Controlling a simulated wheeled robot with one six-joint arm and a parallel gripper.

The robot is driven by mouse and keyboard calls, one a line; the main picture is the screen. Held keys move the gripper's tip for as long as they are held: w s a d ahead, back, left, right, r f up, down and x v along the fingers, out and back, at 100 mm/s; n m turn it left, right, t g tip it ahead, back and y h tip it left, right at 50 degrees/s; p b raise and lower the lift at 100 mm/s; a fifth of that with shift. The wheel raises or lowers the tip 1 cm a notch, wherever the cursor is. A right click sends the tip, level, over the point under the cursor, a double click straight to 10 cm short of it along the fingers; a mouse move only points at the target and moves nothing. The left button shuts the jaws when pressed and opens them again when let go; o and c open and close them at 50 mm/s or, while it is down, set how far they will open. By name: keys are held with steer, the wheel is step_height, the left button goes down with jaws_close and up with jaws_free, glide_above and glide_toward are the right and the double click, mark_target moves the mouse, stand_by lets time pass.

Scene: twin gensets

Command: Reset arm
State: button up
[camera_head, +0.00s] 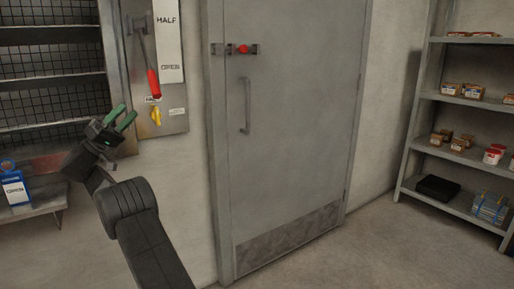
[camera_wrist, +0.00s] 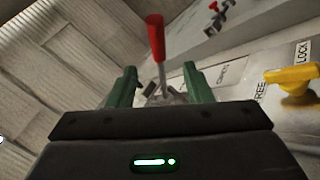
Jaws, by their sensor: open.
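My arm reaches up at the left of the head view. My gripper (camera_head: 121,119) is open, its green fingers pointing up and right toward a grey wall panel (camera_head: 175,122). A lever with a red handle (camera_head: 153,83) hangs on that panel, up and right of the fingers. In the wrist view my gripper (camera_wrist: 160,78) shows two green fingers apart. The red handle (camera_wrist: 156,38) shows beyond the gap between them, and nothing is visibly held. A yellow knob (camera_head: 156,116) sits below the lever; it also shows right of the fingers in the wrist view (camera_wrist: 291,77), by "FREE" and "LOCK" labels.
A closed grey door (camera_head: 295,120) with a red-knobbed latch (camera_head: 244,49) stands right of the panel. Shelves (camera_head: 470,104) with boxes stand at the far right. A bench (camera_head: 40,203) with a blue tag holder is at the left. The floor before the door is clear.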

mark_target(155, 84)
steer(key=b+x, duration=0.2)
steer(key=x, duration=1)
steer(key=shift+d+r, duration=0.15)
steer(key=shift+d, duration=0.2)
steer(key=shift+s+d+r+n+t+b, duration=0.35)
steer(key=shift+s+r+n+t, duration=0.2)
steer(key=shift+s+n+t, duration=0.15)
steer(key=shift+r+y, duration=0.1)
steer(key=shift+y, duration=0.2)
steer(key=shift+r+n, duration=0.15)
steer(key=shift+n, duration=0.15)
